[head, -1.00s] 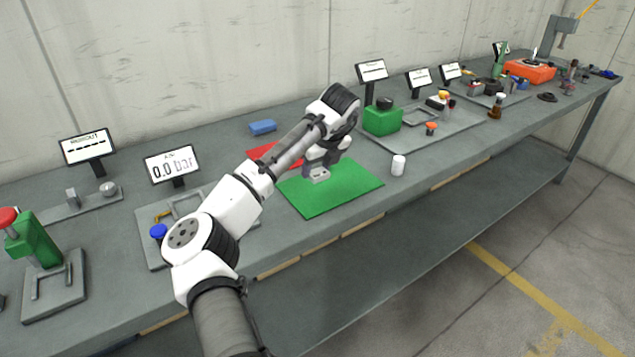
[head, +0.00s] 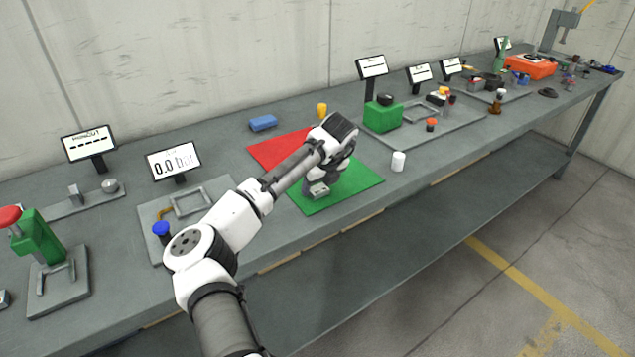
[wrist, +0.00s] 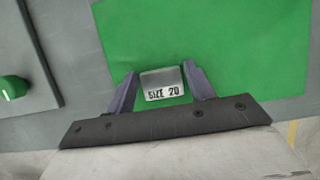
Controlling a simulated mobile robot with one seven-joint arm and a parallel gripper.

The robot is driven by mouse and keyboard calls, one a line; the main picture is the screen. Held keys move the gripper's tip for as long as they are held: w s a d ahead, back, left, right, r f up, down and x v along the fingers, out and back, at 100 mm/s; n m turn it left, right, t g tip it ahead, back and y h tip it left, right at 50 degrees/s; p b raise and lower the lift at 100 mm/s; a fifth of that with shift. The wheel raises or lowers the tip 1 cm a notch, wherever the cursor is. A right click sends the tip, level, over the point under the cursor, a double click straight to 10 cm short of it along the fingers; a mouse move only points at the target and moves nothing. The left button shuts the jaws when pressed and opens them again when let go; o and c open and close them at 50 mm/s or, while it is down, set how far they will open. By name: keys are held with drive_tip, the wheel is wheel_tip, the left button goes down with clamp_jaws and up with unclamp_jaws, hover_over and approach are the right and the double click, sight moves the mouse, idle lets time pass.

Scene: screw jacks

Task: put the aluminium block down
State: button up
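The aluminium block (wrist: 162,86) is a small grey block with "SIZE 20" on its face. It sits between the tips of my gripper (wrist: 160,76), which look closed on its sides. In the head view my gripper (head: 322,182) is over the green mat (head: 355,184), with the block (head: 318,190) low beneath it. The green mat also shows in the wrist view (wrist: 250,45). I cannot tell whether the block's underside touches the mat.
A white cylinder (head: 398,161) stands right of the green mat. A green box (head: 383,117) stands behind it. The mat's right part is clear.

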drive_tip(key=shift+o, duration=1.2)
